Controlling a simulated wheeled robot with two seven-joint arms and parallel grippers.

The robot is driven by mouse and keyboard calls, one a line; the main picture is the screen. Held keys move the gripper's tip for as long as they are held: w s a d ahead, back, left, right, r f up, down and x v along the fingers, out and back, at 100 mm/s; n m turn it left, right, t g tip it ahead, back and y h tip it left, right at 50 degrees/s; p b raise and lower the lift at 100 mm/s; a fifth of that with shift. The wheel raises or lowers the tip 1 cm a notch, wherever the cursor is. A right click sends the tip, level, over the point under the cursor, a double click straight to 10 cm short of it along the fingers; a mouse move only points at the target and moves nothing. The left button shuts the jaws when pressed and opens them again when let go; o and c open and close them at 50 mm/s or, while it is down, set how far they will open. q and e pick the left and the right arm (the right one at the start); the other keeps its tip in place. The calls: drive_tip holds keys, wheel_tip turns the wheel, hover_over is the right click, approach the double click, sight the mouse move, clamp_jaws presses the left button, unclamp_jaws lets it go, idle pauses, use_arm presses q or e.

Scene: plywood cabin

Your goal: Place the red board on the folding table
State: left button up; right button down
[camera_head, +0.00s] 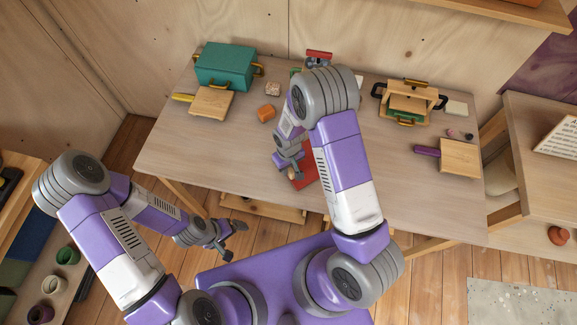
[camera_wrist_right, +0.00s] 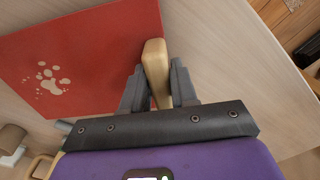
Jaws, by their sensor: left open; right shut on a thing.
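The red board (camera_wrist_right: 85,55) has a pale paw print and a wooden handle (camera_wrist_right: 155,68). In the right wrist view my right gripper (camera_wrist_right: 159,88) is shut on that handle. In the head view a strip of the red board (camera_head: 306,177) shows beside my right gripper (camera_head: 288,165), over the front middle of the folding table (camera_head: 235,160); my right arm hides much of it. I cannot tell whether the board touches the tabletop. My left gripper (camera_head: 236,240) is open and empty, low in front of the table.
A teal box (camera_head: 225,62), a board with a yellow handle (camera_head: 212,102) and an orange block (camera_head: 266,113) are on the table's left. A wooden rack (camera_head: 408,100) and a purple-handled board (camera_head: 460,158) are on its right. The front-left tabletop is clear.

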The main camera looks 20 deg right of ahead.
drive_tip(key=shift+f, duration=0.15)
drive_tip(key=c, duration=0.9)
unclamp_jaws()
drive_tip(key=shift+r, duration=0.2)
drive_tip(key=shift+w+r, duration=0.1)
drive_tip(key=shift+r, duration=0.25)
wheel_tip(320, 180, up, 11)
drive_tip(key=shift+r+p, duration=0.15)
drive_tip(key=shift+p, duration=0.55)
